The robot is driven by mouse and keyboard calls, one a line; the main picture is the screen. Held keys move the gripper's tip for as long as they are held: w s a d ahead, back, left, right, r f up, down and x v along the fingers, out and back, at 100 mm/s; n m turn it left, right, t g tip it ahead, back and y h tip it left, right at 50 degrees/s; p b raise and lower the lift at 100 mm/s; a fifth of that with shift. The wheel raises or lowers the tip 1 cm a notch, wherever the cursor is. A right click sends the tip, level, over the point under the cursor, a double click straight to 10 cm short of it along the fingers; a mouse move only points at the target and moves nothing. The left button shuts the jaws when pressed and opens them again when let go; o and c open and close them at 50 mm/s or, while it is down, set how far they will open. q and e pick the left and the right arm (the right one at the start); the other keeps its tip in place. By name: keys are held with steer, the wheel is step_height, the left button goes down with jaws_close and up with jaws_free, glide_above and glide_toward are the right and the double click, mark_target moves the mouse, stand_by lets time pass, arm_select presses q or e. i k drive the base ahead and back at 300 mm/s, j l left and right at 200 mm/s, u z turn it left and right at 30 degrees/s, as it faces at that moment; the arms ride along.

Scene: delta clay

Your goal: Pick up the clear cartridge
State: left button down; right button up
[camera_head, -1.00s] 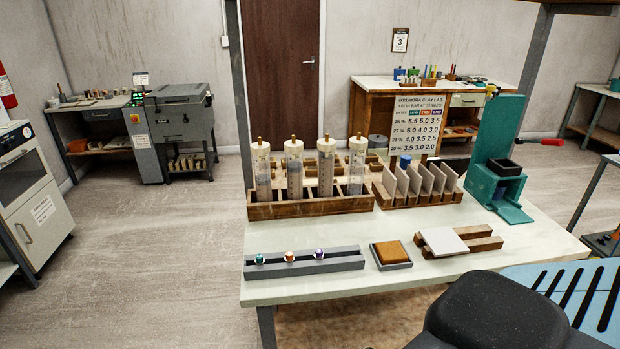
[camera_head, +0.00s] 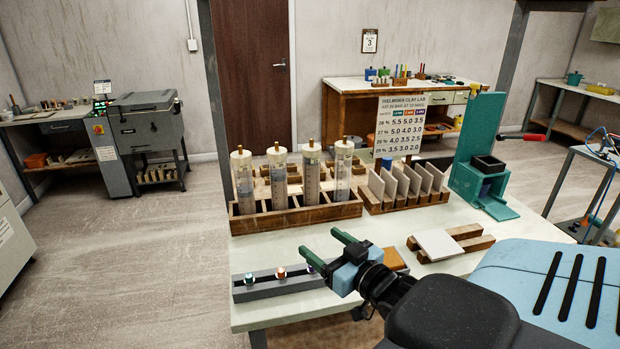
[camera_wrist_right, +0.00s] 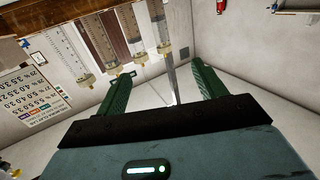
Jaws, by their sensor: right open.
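Several clear tube cartridges with cream caps stand upright in a wooden rack (camera_head: 290,219) on the table: the leftmost (camera_head: 243,185), two middle ones (camera_head: 278,182) (camera_head: 311,178) and the rightmost (camera_head: 343,175). Greyish contents show in some; I cannot tell which one is meant. My right gripper (camera_head: 325,244) is open and empty in front of the rack, above the table's front part. In the right wrist view, its green fingers (camera_wrist_right: 160,72) stand apart, and the cartridges (camera_wrist_right: 128,32) appear tilted and inverted beyond them. My left gripper is out of view.
A grey holder (camera_head: 262,291) with small coloured-tipped pieces lies below my right gripper. An orange-brown block (camera_head: 396,259) is partly hidden behind the gripper. A slotted rack with grey tiles (camera_head: 405,190), a sign (camera_head: 402,126) and a teal press (camera_head: 482,150) stand to the right.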

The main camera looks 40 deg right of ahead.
mark_target(311, 165)
steer(key=i+l, duration=0.3)
steer(key=l, duration=0.15)
steer(key=i+l, duration=0.3)
steer(key=l, duration=0.15)
